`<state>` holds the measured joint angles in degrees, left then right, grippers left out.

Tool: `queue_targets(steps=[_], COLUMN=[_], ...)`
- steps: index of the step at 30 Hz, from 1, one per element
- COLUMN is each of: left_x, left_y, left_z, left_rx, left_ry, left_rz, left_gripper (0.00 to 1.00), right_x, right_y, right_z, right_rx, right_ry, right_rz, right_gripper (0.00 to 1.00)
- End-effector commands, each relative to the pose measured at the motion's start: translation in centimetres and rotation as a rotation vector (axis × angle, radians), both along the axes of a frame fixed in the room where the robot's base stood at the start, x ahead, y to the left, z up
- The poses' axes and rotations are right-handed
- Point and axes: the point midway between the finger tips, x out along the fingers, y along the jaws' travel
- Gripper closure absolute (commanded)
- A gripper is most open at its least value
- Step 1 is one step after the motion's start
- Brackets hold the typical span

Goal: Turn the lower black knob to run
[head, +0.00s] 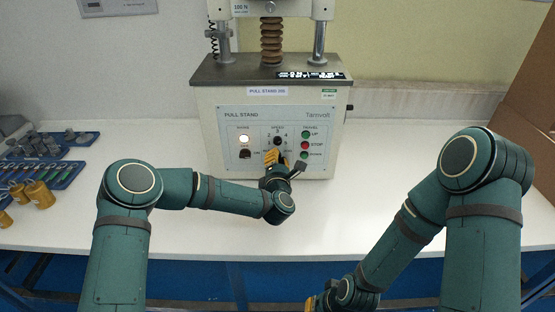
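The pull stand (229,104) is a cream machine with a pale blue control panel on its front, standing on the white bench. A black speed knob (277,141) shows in the middle of the panel. The lower black knob is below it, mostly or fully hidden by my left gripper (276,158). That gripper, with orange fingers, is right in front of the panel at that spot. I cannot tell whether it touches the knob or how far its fingers are closed. My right gripper (313,302) is low at the bottom edge, partly cut off, away from the machine.
The panel also has a lit white lamp (244,139), a black rocker switch (245,154), and a red button (305,145) between two green ones. Blue trays (62,173) with metal parts and brass weights (38,195) are at the left. A brown box (530,100) stands right. The bench's right side is clear.

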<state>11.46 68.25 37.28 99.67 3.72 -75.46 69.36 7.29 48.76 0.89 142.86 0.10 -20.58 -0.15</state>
Motion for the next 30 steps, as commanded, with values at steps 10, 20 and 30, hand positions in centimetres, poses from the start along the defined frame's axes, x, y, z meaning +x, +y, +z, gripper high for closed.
queue_targets(steps=[10, 20, 30], left_x=[0.0, -2.7, -9.4], left_y=[0.0, -0.1, -0.1], left_z=[0.1, 0.1, 0.1], left_rx=[0.0, 0.001, 0.0], left_ry=[-0.002, 0.0, -0.001], left_rz=[-0.001, -0.004, -0.003], left_gripper=[0.46, 0.46, 0.46], right_x=[0.0, 0.0, 0.0], right_y=[0.0, 0.0, 0.0], right_z=[0.0, 0.0, 0.0], right_rx=[0.0, 0.0, 0.0], right_ry=[0.0, 0.0, 0.0], right_rz=[0.0, 0.0, 0.0], right_gripper=[1.0, 1.0, 1.0])
